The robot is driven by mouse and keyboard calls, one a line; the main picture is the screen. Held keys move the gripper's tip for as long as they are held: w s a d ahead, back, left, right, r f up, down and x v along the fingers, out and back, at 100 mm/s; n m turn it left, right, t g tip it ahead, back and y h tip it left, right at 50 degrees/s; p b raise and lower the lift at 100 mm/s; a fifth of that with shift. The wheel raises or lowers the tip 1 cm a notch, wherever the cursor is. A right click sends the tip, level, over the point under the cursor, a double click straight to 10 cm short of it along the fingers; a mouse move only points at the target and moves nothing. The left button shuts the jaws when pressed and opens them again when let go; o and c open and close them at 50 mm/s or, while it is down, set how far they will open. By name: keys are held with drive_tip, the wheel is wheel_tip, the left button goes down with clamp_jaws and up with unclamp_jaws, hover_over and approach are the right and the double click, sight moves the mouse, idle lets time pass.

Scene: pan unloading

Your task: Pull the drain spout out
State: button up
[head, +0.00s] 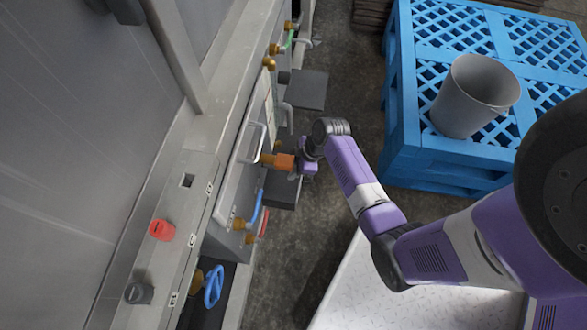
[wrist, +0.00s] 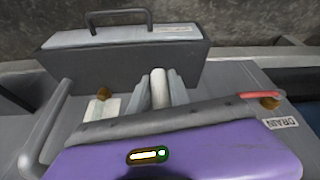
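My gripper (head: 292,163) is at the machine's front in the head view, against an orange-brown fitting. In the wrist view its two grey fingers (wrist: 160,92) stand apart, with a pale rounded bar (wrist: 158,88) between them. I cannot tell whether they press on it. Beyond the fingers is a dark grey box (wrist: 125,62) with a bar handle on top. A DRAIN label (wrist: 280,123) is at the right, near a red lever (wrist: 258,95) with a brass fitting. I cannot tell for certain which part is the drain spout. My purple gripper body hides much of the front.
Two grey box-like parts jut from the machine front, one farther along (head: 302,90). Blue (head: 213,286) and red (head: 162,230) knobs are nearer. A blue pallet crate (head: 425,125) bearing a grey bucket (head: 475,95) stands to the right. Floor lies between.

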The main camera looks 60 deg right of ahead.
clamp_jaws()
drive_tip(key=shift+o, duration=1)
unclamp_jaws()
clamp_jaws()
drive_tip(key=shift+s+d+f, duration=0.1)
drive_tip(key=shift+s+d, duration=0.1)
drive_tip(key=shift+s, duration=0.45)
drive_tip(key=shift+s+d+f+p, duration=0.1)
drive_tip(key=shift+s+d+p, duration=0.15)
drive_tip(key=shift+s, duration=0.5)
drive_tip(key=shift+s+d+f+p, duration=0.15)
drive_tip(key=shift+s+d, duration=0.15)
drive_tip(key=shift+s, duration=0.4)
drive_tip(key=shift+s+d+p, duration=0.2)
drive_tip(key=shift+s+d, duration=0.05)
drive_tip(key=shift+s, duration=0.5)
wheel_tip(320, 180, up, 7)
drive_tip(key=p, duration=0.7)
